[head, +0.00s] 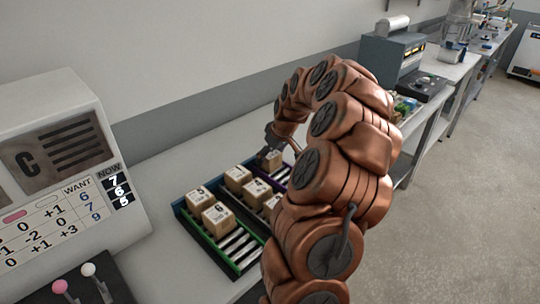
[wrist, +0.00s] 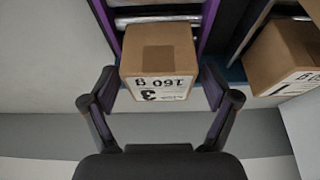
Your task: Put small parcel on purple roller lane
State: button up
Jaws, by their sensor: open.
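A small brown parcel (wrist: 160,55) with a white label reading 160 g, upside down in the wrist view, sits at the end of the purple-edged roller lane (wrist: 207,22). It also shows in the head view as a parcel (head: 270,160) at the far end of the rack, partly covered by my gripper. My gripper (wrist: 158,88) is open, with one finger on each side of the parcel's near part. I cannot tell whether either finger touches it. In the head view the purple lane (head: 277,184) is partly hidden by my arm.
Several other parcels stand on the neighbouring lanes, including one (head: 199,200) on the green-edged lane (head: 243,264) at the left. Another parcel (wrist: 284,57) is close to my right finger in the wrist view. A console (head: 50,160) with levers stands left. The wall is behind the rack.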

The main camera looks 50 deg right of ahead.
jog(key=b+v, duration=0.3)
jog(key=v, duration=0.9)
jog(key=s+a+n+g+y, duration=0.1)
jog(key=s+a+n+g, duration=0.15)
jog(key=a, duration=2.25)
jog(key=s+a+f+g, duration=0.1)
jog(key=s+a+f, duration=0.1)
jog(key=s+a, duration=0.2)
jog(key=s+a+f+m+g, duration=0.1)
jog(key=s+a+f, duration=0.2)
jog(key=s, duration=0.8)
jog(key=s+a+f+m+g+h, duration=0.1)
jog(key=s+a+f+g, duration=0.1)
jog(key=s+a, duration=0.3)
jog(key=s+f, duration=0.1)
jog(key=s, duration=0.2)
jog(key=shift+a, duration=0.25)
jog(key=shift+p, duration=0.3)
